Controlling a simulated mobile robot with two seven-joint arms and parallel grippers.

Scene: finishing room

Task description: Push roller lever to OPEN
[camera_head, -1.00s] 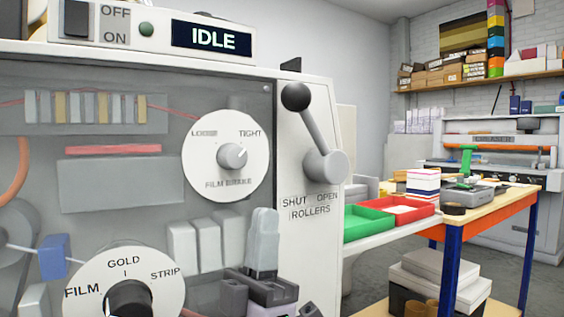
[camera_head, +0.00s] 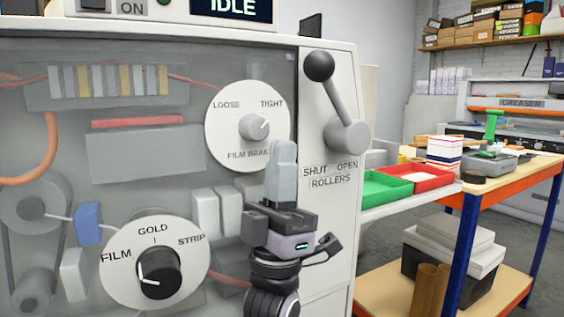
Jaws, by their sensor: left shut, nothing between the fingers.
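The roller lever (camera_head: 334,96) is on the right part of the machine's front. Its dark ball knob (camera_head: 318,66) is at the upper left and its grey hub (camera_head: 347,136) at the lower right, so it leans left, to the SHUT side. The label SHUT OPEN ROLLERS (camera_head: 330,174) is below the hub. My left gripper (camera_head: 283,150) points up in front of the machine, left of the label and below the knob. Its fingers are shut with nothing between them, apart from the lever in the picture. My right gripper is not in view.
The machine's display (camera_head: 232,8) reads IDLE. The film brake dial (camera_head: 230,103) is left of the lever, and the FILM GOLD STRIP dial (camera_head: 117,280) is lower left. Right of the machine are a green tray (camera_head: 385,189), a red tray (camera_head: 437,180) and a workbench (camera_head: 505,182).

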